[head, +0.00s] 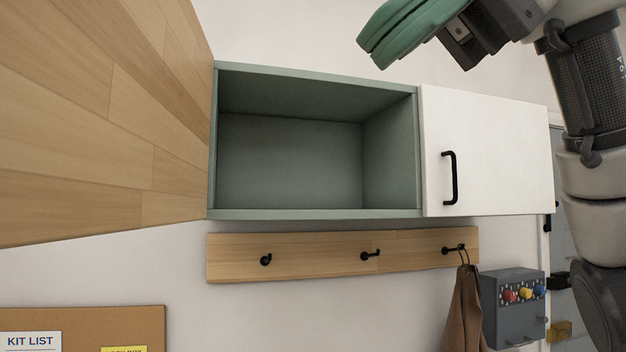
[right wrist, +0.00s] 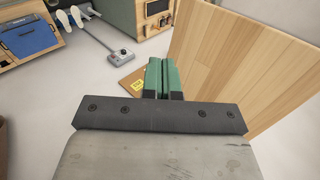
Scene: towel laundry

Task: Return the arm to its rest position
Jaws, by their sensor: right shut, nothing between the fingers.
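My right gripper (head: 374,46) is at the top right of the head view, its green fingers pointing left, above the wall cabinet. In the right wrist view its fingers (right wrist: 162,76) are pressed together with nothing between them. My right arm runs down the right edge of the head view. My left gripper and arm are not in view.
The green wall cabinet (head: 290,165) is open and looks empty. Its wooden door (head: 100,130) stands swung out at left. A white door (head: 490,155) with a black handle is closed. Below are a hook rail (head: 315,258), a hanging brown cloth (head: 464,312) and a grey control box (head: 512,312).

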